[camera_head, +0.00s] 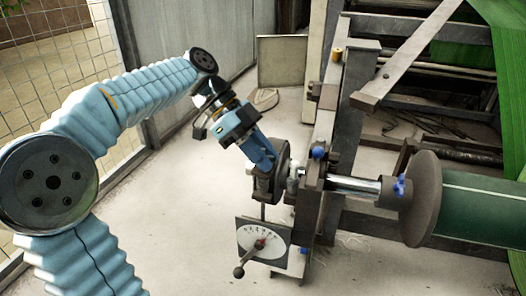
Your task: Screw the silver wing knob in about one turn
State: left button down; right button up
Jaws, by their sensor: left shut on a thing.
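My left gripper (266,160) comes in from the upper left and points down and right at the machine's side, next to a dark round disc (281,172). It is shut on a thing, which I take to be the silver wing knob. The fingers and the disc hide most of the knob, so its wings and their angle cannot be made out. A small pale silver piece (293,170) shows just right of the disc, against the machine's bracket. My right gripper is not in view.
A dial plate with a red pointer (262,240) and a ball-ended lever (239,271) sit below the disc. A mesh fence (62,75) stands at left.

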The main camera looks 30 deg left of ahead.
pick_arm(q)
jog(key=m+g+p, duration=0.1)
jog(key=m+g, duration=0.1)
jog(key=m, duration=0.1)
jog(key=shift+a+g, duration=0.1)
jog(key=shift+g, duration=0.2)
jog(key=shift+m+g+y+p, duration=0.3)
jog(key=shift+m+g+p, duration=0.4)
jog(key=shift+m, duration=0.5)
jog(key=shift+m+g, duration=0.4)
jog(key=c, duration=1.1)
grip_release()
